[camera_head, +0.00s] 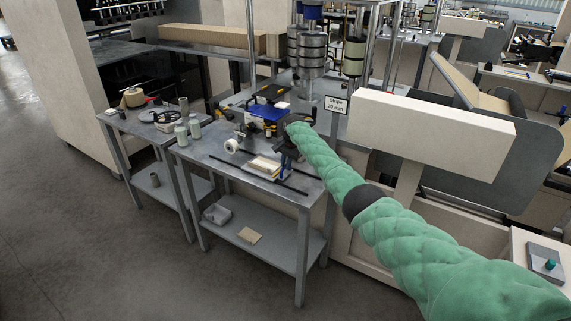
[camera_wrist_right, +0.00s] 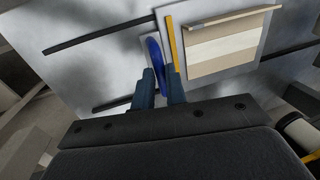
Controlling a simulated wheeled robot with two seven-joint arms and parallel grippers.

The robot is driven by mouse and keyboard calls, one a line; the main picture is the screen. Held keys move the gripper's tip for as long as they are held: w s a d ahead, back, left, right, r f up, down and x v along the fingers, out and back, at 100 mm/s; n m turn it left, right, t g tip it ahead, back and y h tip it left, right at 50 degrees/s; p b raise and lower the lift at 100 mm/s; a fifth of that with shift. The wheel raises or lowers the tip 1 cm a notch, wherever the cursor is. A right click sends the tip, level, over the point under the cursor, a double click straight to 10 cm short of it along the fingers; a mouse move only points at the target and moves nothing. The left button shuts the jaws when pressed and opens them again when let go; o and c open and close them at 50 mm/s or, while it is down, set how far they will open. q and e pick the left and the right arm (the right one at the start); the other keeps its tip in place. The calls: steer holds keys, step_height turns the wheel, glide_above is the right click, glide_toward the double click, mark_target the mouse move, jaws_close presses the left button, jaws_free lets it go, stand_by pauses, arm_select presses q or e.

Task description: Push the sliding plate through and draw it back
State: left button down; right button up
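The sliding plate (camera_head: 282,156) appears to be the pale metal plate on the front right of the table, carrying a beige striped block; it also shows in the right wrist view (camera_wrist_right: 205,13). A yellow strip (camera_wrist_right: 172,42) runs along its edge. A blue handle (camera_wrist_right: 154,52) stands beside that strip. My right gripper (camera_wrist_right: 160,75) has its fingers close together on either side of the blue handle and looks shut on it. My left gripper is not in view.
Dark rails (camera_wrist_right: 98,37) lie on the table beside the plate. A blue-topped device (camera_head: 266,112) and a white roll (camera_head: 232,145) stand behind it. A "Stripe 20 mm" sign (camera_head: 336,104) and a cream machine (camera_head: 432,130) bound the right.

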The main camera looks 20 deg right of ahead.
steer(key=o, duration=0.4)
steer(key=shift+s+d, duration=0.25)
steer(key=shift+d, duration=0.05)
steer(key=shift+w+a, duration=0.1)
